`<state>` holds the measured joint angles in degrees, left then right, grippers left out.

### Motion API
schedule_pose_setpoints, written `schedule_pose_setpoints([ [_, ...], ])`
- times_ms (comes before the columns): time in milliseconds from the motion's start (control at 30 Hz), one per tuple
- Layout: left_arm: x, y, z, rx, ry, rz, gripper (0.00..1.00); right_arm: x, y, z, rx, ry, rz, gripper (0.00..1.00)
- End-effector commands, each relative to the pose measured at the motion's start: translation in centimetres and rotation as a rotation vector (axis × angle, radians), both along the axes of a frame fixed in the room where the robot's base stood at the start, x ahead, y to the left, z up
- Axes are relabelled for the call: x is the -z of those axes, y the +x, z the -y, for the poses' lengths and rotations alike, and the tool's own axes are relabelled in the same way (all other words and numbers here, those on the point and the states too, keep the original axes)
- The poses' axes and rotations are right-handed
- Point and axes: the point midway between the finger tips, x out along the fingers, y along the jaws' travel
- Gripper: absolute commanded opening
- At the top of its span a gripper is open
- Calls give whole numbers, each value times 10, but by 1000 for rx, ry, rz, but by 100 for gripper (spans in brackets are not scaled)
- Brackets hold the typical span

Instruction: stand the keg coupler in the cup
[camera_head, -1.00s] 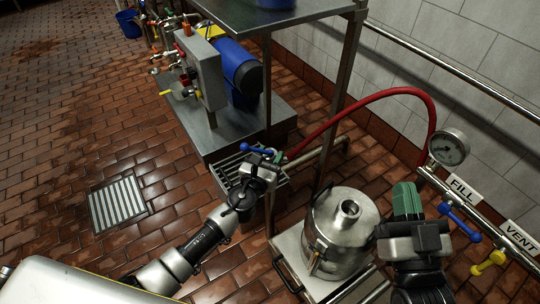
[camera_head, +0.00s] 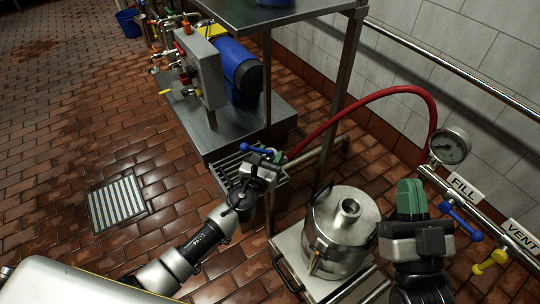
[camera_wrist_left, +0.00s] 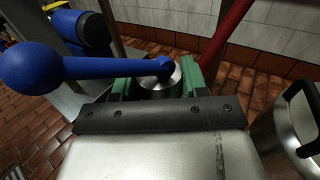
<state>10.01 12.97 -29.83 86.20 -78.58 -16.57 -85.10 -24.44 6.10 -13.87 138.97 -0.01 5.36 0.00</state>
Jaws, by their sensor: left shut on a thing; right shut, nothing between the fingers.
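The keg coupler has a silver body (camera_wrist_left: 160,85) and a blue ball-ended lever (camera_wrist_left: 110,68), with a red hose (camera_head: 385,92) behind it. My left gripper (camera_head: 268,158) is shut on the coupler body; its green fingers clasp both sides in the left wrist view (camera_wrist_left: 158,85). In the head view the blue lever (camera_head: 256,149) points left, above a slatted grate tray (camera_head: 228,168). The coupler's lower end is hidden by my gripper. I cannot make out the cup. My right gripper (camera_head: 410,190) is shut and empty, right of the keg.
A steel keg (camera_head: 340,235) stands on a low cart (camera_head: 290,245) between my grippers. A steel shelf post (camera_head: 340,100) rises behind the tray. A pipe with a gauge (camera_head: 450,146), a blue FILL valve (camera_head: 460,220) and a yellow VENT valve (camera_head: 490,261) runs along the right.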

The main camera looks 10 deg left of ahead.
Motion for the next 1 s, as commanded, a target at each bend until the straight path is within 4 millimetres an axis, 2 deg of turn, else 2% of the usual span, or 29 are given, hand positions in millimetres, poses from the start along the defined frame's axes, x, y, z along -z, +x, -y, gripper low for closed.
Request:
schedule_pose_setpoints([
  [133, 0, 0, 0, 0, 0, 0, 4, 0, 0, 0, 0, 1, 1, 0],
  [167, 0, 0, 0, 0, 0, 0, 45, 0, 0, 0, 0, 1, 1, 0],
  [333, 0, 0, 0, 0, 0, -1, 71, 0, 0, 0, 0, -1, -2, 0],
  [367, 0, 0, 0, 0, 0, -1, 73, 0, 0, 0, 0, -1, -3, 0],
  [700, 2, -6, -1, 0, 2, -5, 73, 0, 1, 0, 0, -3, -11, 0],
  [867, 1, -30, -6, 1, 0, -6, 73, 9, 7, 2, 9, -31, -106, 0],
  [1000, 1, -60, -12, 2, 1, -6, 73, 18, 9, 2, 12, -50, -174, 0],
])
